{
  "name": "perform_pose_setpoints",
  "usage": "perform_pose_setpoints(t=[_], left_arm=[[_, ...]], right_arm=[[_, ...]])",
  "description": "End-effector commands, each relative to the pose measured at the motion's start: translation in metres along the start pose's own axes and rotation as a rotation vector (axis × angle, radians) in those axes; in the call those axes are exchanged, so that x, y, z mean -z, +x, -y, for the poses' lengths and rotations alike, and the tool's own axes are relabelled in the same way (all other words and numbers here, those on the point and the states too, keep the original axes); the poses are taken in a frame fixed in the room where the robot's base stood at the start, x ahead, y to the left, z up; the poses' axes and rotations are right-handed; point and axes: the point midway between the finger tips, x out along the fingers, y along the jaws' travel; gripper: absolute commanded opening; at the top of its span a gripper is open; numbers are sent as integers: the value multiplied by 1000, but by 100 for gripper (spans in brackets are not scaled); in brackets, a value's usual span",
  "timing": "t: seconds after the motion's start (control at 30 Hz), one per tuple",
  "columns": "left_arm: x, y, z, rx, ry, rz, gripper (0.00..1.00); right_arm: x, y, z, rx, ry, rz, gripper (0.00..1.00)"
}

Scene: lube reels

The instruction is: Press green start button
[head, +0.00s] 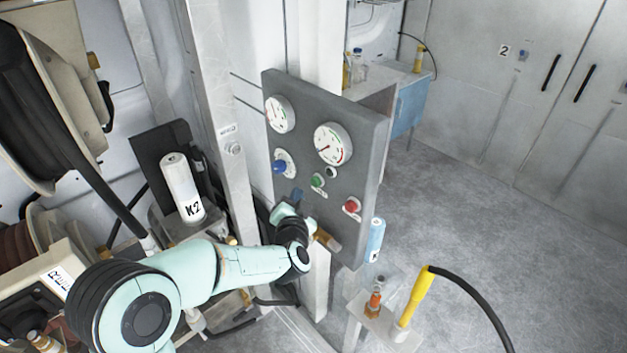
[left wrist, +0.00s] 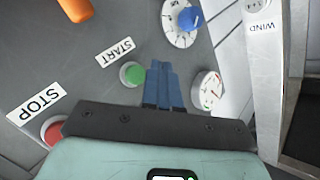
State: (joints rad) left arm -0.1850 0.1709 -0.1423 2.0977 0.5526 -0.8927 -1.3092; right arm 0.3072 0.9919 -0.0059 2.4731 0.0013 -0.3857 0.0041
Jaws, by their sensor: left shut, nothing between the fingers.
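The green start button (head: 317,181) sits low in the middle of the grey control panel (head: 357,125). In the left wrist view the green button (left wrist: 132,74) is next to a white START label (left wrist: 115,52). My left gripper (head: 297,194) is in front of the panel, to the left of the green button in the head view. In the wrist view its blue fingers (left wrist: 162,84) are shut together and empty, just right of the button. I cannot tell whether the fingertips touch the panel. My right gripper is not in view.
The red stop button (head: 352,205) is right of the green one, and a blue knob (head: 280,168) is to its left. Two large gauges (head: 332,144) are above. A yellow-handled hose (head: 414,297) stands at lower right. Open floor lies right of the panel.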

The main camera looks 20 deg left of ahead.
Motion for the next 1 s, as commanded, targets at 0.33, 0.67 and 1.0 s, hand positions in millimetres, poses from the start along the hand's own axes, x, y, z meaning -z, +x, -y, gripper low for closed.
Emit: perform_pose_setpoints(t=[0.33, 0.67, 1.0], left_arm=[[12, 14, -10, 1, 0, -1, 0], [11, 14, -10, 1, 0, -1, 0], [11, 14, -10, 0, 0, 0, 0]], right_arm=[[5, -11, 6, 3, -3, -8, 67], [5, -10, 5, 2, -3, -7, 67], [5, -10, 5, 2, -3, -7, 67]])
